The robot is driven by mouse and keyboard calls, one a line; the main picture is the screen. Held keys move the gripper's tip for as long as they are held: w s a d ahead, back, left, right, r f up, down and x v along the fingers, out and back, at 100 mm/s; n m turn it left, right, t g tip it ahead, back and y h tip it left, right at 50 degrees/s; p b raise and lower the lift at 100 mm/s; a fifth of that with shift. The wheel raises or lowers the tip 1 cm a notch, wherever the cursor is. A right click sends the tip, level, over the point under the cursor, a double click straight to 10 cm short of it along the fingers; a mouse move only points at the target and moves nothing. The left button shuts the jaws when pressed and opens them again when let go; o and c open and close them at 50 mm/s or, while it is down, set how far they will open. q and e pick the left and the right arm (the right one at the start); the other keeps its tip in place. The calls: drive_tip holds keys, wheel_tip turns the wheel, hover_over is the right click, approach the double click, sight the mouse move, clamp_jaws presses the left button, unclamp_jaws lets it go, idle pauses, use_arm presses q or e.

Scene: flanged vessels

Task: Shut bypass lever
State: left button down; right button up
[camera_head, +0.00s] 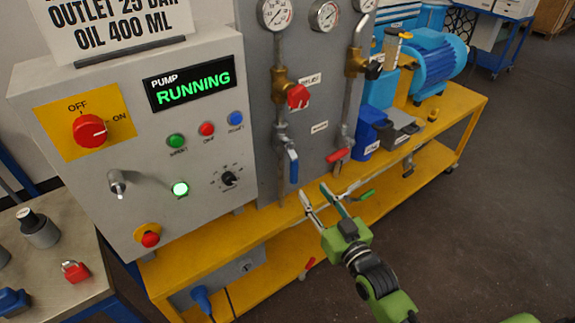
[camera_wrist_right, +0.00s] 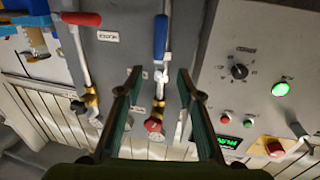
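A blue-handled lever (camera_head: 293,166) points down, roughly along its vertical pipe, on the grey panel; in the right wrist view the blue handle (camera_wrist_right: 160,37) shows upside down. A red-handled lever (camera_head: 338,155) lies across the neighbouring pipe, and its handle also shows in the right wrist view (camera_wrist_right: 81,18). The small labels are too blurred to tell which lever is the bypass. My right gripper (camera_head: 313,190) is open and empty, in front of the panel just below the blue lever. In the right wrist view its fingers (camera_wrist_right: 159,75) straddle the line of that pipe, apart from the handle. My left gripper is not in view.
A red valve knob (camera_head: 298,95) sits above the blue lever, below the gauges (camera_head: 275,13). The control box (camera_head: 195,150) reads PUMP RUNNING at left. A green handle (camera_head: 367,194) is close right of the gripper. The yellow bench (camera_head: 225,240) runs below; open floor lies right.

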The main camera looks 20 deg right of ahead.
sight(296, 168)
drive_tip(key=w, duration=0.4)
drive_tip(key=w+a, duration=0.1)
drive_tip(key=w, duration=0.3)
drive_tip(key=w+a+p, duration=0.1)
drive_tip(key=w, duration=0.4)
drive_tip(key=shift+f, duration=0.1)
drive_tip(key=shift+d, duration=0.1)
drive_tip(key=shift+c, duration=0.3)
clamp_jaws()
